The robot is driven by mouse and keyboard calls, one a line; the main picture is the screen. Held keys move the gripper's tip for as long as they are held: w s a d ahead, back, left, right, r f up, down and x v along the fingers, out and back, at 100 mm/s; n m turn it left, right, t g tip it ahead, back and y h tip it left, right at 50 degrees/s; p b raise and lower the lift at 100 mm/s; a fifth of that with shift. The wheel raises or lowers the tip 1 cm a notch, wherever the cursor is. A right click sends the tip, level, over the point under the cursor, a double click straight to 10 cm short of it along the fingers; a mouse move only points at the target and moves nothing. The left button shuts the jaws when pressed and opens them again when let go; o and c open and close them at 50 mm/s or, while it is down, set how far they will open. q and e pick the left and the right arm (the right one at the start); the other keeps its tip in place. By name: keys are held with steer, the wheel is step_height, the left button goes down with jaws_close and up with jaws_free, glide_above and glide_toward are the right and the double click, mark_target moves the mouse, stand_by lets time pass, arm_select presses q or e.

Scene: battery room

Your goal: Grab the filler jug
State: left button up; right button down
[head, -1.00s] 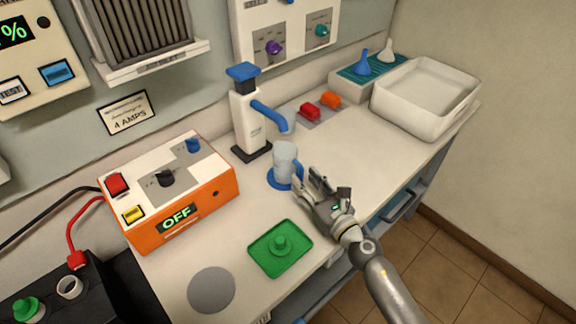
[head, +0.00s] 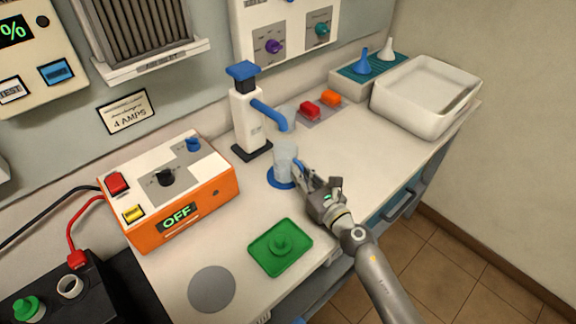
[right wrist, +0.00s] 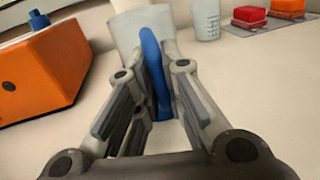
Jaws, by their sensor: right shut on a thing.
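The filler jug (head: 284,158) is a translucent pale jug standing on a blue round mat (head: 279,181) below the blue spout of the white dispenser. In the right wrist view its pale body (right wrist: 128,36) is beyond the fingers, and its blue handle (right wrist: 154,65) stands between them. My right gripper (head: 304,176) is at the right side of the jug. It is shut on the jug's handle. My left gripper is not in view.
The white dispenser (head: 248,118) stands behind the jug. A clear beaker (right wrist: 206,20) is near red and orange blocks (head: 320,103). An orange charger box (head: 170,195) stands left, a green tray (head: 268,260) in front. A white tub (head: 425,98) is at the back right.

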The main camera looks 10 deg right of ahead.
mark_target(296, 157)
steer(key=shift+r, duration=0.15)
step_height(296, 157, up, 3)
steer(key=p, duration=0.3)
steer(key=shift+r, duration=0.2)
steer(key=b+v, duration=0.2)
steer(key=v, duration=0.5)
steer(key=b+v, duration=0.1)
steer(key=v, duration=0.6)
steer(key=shift+s+d+f+b, duration=0.15)
steer(key=shift+s+f+b, duration=0.1)
steer(key=shift+b, duration=0.1)
steer(key=shift+b+v, duration=0.9)
steer(key=shift+v, duration=0.8)
steer(key=shift+r, duration=0.15)
